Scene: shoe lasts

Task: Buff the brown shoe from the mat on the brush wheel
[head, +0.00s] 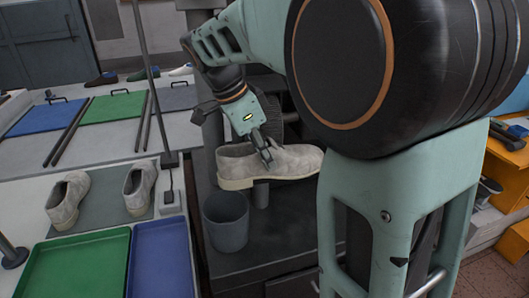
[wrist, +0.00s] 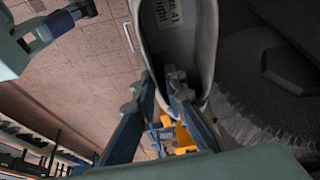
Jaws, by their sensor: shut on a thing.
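My gripper (head: 266,152) is shut on the upper edge of a grey-beige suede shoe (head: 292,162), which looks greyish rather than brown. The shoe is held roughly level, toe to the right, over the dark machine bench. The wrist view shows my fingers (wrist: 163,88) on the shoe's collar (wrist: 213,50), with a label inside reading "41" and "right". The brush wheel (head: 268,128) is behind the shoe, mostly hidden by my arm; in the wrist view its bristles (wrist: 250,115) lie close beside the shoe. I cannot tell whether they touch. Two similar shoes (head: 68,200) (head: 139,188) stand on the grey mat (head: 103,212).
A grey bin (head: 226,222) stands below the held shoe, beside a short post (head: 261,194). A green tray (head: 75,265) and a blue tray (head: 161,262) lie front left. A thin pole (head: 143,60) rises left of my gripper. A dark brown shoe (head: 101,79) sits at the back.

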